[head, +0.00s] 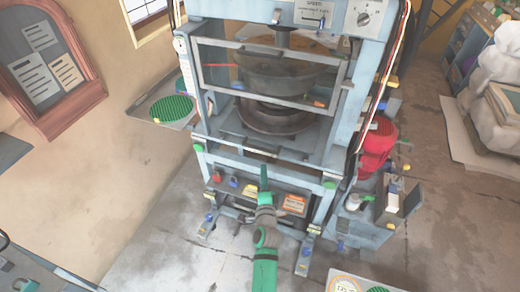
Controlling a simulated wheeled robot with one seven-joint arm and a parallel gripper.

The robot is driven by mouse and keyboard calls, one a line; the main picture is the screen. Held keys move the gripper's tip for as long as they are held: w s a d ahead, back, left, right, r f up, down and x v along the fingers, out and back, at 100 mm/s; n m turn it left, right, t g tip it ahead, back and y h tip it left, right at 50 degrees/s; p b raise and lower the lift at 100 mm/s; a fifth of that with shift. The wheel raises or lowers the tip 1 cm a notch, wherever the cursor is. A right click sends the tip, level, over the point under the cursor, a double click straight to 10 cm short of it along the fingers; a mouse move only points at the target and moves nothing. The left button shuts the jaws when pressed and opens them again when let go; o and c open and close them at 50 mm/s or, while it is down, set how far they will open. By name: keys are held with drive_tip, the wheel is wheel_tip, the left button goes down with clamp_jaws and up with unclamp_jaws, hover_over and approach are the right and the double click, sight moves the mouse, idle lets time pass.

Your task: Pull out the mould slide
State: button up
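The light-blue press (190,75) stands upright in the middle of the head view. Inside it, behind a framed front guard (268,98), sits a dark round mould (275,75) above a lower round block. A flat grey plate (235,140) lies under the block at the front opening and looks like the mould slide. My gripper (264,178) is at the front of the press, around the lower crossbeam in the picture, with my arm below it. Its green end is seen nearly edge-on, so its opening is unclear. I cannot tell whether it touches the press.
A side shelf with a green round mat (171,108) juts out at the left. A red motor (377,145) and a grey box (400,195) stand at the right. White sacks (497,65) lie farther right. Concrete floor is open at the lower left and right.

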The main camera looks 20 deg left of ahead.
sight(260, 150)
drive_tip(key=x, duration=0.8)
drive_tip(key=a+r+x, duration=0.1)
drive_tip(key=x, duration=0.3)
drive_tip(key=shift+w+a+r, duration=0.1)
drive_tip(key=shift+w, duration=0.05)
clamp_jaws()
